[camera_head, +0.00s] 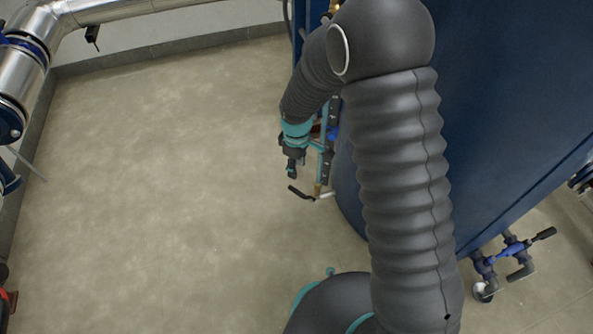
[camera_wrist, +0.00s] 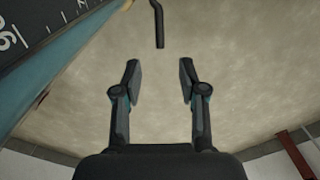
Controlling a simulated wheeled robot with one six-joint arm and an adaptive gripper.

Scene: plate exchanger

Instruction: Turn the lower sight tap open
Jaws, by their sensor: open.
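The lower sight tap shows in the head view as a black lever handle (camera_head: 300,193) beside a small brass body (camera_head: 318,189). It sits at the foot of the sight gauge, next to the blue vessel. In the wrist view the black bent handle (camera_wrist: 158,25) points down between the fingertips, a little beyond them. My gripper (camera_wrist: 160,70) is open, with empty space between its fingers. In the head view my gripper (camera_head: 291,174) is just above and left of the handle, apart from it. A bit of brass (camera_wrist: 127,5) shows at the wrist view's top edge.
A dark scale with white marks and a teal edge (camera_wrist: 75,65) runs close on the left in the wrist view. The blue vessel (camera_head: 500,120) fills the right in the head view. Steel pipes (camera_head: 20,75) stand far left. The floor (camera_head: 160,190) between is clear.

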